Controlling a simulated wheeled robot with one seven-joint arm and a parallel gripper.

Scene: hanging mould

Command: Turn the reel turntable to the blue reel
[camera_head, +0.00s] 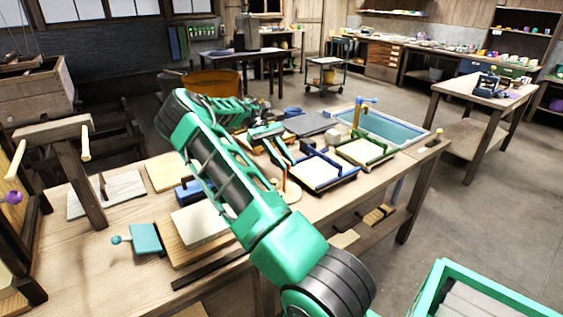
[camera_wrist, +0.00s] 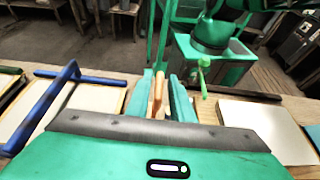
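My gripper (camera_head: 284,163) points down over the middle of the workbench. In the wrist view its two teal fingers (camera_wrist: 165,100) stand apart on either side of an upright orange-brown peg (camera_wrist: 157,92). The peg is nearer the left finger; I cannot tell whether they touch. In the head view the peg (camera_head: 285,181) shows below the fingers, above a pale rounded disc (camera_head: 291,194) that may be the turntable. My arm hides part of this disc. I cannot make out a blue reel for certain in either view.
On the workbench (camera_head: 330,205), a blue-framed mould (camera_head: 318,172) and a green-framed one (camera_head: 365,152) stand to the right. A blue water tray (camera_head: 395,128) lies beyond. Pale slabs (camera_head: 200,222) and a teal block (camera_head: 146,239) lie left. A wooden stand (camera_head: 75,180) rises at far left.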

